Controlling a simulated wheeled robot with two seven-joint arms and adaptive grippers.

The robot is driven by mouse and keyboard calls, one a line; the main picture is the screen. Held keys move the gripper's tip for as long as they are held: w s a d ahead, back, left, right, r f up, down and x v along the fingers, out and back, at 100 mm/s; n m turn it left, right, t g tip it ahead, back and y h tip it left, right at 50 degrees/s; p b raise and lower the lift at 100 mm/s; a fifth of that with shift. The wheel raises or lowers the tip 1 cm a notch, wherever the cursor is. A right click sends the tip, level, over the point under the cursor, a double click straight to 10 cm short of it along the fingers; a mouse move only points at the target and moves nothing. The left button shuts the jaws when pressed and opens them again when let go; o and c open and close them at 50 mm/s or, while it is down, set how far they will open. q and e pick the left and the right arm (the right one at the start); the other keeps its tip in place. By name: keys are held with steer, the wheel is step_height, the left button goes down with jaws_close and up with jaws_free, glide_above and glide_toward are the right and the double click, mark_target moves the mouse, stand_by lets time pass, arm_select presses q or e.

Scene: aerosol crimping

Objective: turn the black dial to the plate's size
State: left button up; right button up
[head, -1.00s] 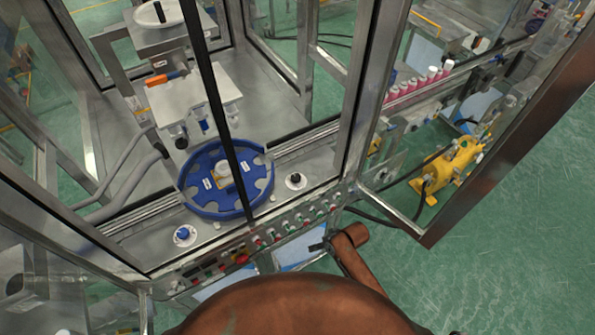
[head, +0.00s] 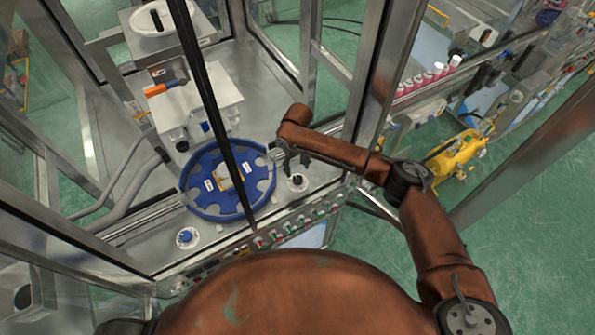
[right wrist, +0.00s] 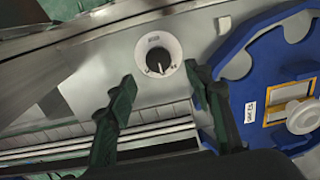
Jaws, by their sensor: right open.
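The black dial (right wrist: 157,61) sits on a round white scale on the metal deck in the right wrist view. Its pale pointer line points down in that picture; the scale marks are too small to read surely. In the head view the dial (head: 298,183) is right of the blue round plate (head: 197,206). This notched blue plate (right wrist: 232,68) also shows at the right of the wrist view, with a small label I cannot read surely. My right gripper (right wrist: 160,77) is open, its fingertips on either side of the dial with gaps visible. It also shows in the head view (head: 291,165). My left gripper is out of view.
A second dial with a blue knob (head: 186,237) is at the deck's front left. A row of buttons (head: 290,228) runs along the front edge. A dark enclosure post (head: 222,125) crosses the view.

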mark_target(298, 178)
steer(key=shift+d, duration=0.1)
step_height(298, 178, down, 3)
steer(key=shift+f+p, duration=0.15)
steer(key=shift+p, duration=0.25)
step_height(298, 178, down, 2)
steer(key=shift+f, duration=1.05)
steer(key=c, duration=0.7)
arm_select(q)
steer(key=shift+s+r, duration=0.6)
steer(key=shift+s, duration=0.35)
arm_select(e)
steer(key=c, duration=0.5)
